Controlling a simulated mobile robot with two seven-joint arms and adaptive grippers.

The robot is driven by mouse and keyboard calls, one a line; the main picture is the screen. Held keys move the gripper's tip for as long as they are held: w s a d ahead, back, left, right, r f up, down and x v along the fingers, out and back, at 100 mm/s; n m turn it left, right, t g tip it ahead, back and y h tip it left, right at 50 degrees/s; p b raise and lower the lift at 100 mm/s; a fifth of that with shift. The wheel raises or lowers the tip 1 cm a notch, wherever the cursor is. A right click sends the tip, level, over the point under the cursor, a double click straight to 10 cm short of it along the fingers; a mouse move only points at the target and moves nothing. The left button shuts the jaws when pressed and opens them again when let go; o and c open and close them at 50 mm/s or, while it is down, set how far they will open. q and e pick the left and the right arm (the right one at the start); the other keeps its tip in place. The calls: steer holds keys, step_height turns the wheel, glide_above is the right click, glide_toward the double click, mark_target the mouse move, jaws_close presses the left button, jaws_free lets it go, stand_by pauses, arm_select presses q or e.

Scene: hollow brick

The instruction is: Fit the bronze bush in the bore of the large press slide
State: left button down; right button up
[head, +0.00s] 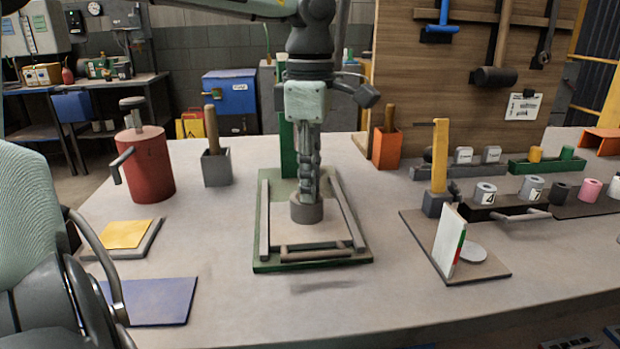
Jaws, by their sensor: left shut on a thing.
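My left gripper (309,180) points straight down over the green press base (262,252). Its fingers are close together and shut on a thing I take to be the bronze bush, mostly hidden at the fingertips. The fingertips meet the top of a short grey-brown cylinder (306,212), which stands between the two side rails of the base. I cannot tell whether this cylinder is the large press slide, nor how deep anything sits in its bore. My right gripper is not in view.
A front crossbar (316,252) spans the base. A red can (145,165) and a grey holder (217,168) stand left. An orange holder (388,150), a white upright plate (449,241) and a row of numbered cylinders (485,193) stand right.

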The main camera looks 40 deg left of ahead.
arm_select(q)
steer(key=c, duration=1.3)
jaws_free()
steer(key=shift+o, duration=0.2)
step_height(320, 180, up, 12)
steer(key=shift+f, duration=0.1)
